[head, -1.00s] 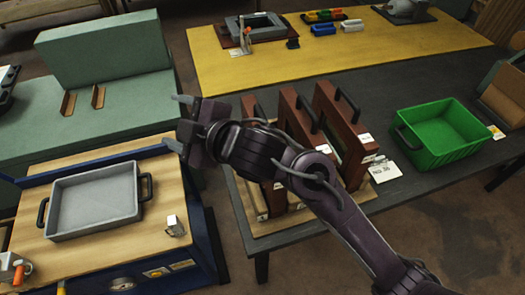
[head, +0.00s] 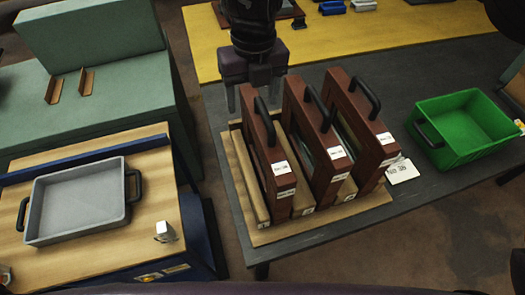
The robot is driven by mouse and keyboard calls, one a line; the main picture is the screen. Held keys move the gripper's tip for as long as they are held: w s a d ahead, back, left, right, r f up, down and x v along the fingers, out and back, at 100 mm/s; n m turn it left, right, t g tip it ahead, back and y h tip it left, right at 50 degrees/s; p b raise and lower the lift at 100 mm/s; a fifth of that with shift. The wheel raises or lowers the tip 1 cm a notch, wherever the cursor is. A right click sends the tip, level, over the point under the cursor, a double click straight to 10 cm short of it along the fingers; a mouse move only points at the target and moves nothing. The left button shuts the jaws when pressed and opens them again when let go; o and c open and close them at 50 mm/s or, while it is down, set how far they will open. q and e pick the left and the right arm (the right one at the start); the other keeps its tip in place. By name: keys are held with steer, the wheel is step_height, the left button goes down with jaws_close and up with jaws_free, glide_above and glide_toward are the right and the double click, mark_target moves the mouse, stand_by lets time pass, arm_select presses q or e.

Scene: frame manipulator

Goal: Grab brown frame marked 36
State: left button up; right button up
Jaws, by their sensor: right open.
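Three brown frames stand upright side by side in a wooden rack (head: 262,237): a left one (head: 264,150), a middle one (head: 303,120) and a right one (head: 352,115). Each has a black handle and small white labels on its near end. The label numbers are too small to read surely. My right gripper (head: 253,102) points down with its two fingers apart, empty, at the far end of the left frame, close to its handle (head: 265,118). Whether it touches is unclear. My left gripper is not in view.
A white card (head: 401,170) with blurred print lies right of the rack. A green bin (head: 465,130) stands farther right on the dark table. A grey tray (head: 80,203) sits on a wooden-topped bench at left. A yellow mat (head: 400,45) lies behind.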

mark_target(264, 110)
steer(key=shift+w+d+f+m+h+b, duration=0.15)
steer(key=shift+w+d+f+b, duration=0.15)
steer(key=shift+w+d, duration=0.15)
steer(key=shift+w+d+f+m+h+b, duration=0.15)
steer(key=shift+w+d+f+b, duration=0.15)
steer(key=shift+d, duration=0.2)
steer(key=shift+d+f, duration=0.1)
steer(key=shift+s+f+p, duration=0.1)
steer(key=shift+f+p, duration=0.25)
steer(key=shift+f, duration=0.4)
step_height(264, 110, down, 5)
steer(key=shift+s+d+r+p, duration=0.1)
steer(key=shift+d+r+p, duration=0.1)
steer(key=shift+p, duration=0.85)
steer(key=shift+f, duration=0.5)
steer(key=shift+a, duration=0.1)
jaws_close()
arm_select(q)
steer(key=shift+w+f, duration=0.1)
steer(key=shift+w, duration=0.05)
arm_select(e)
steer(key=shift+r, duration=0.15)
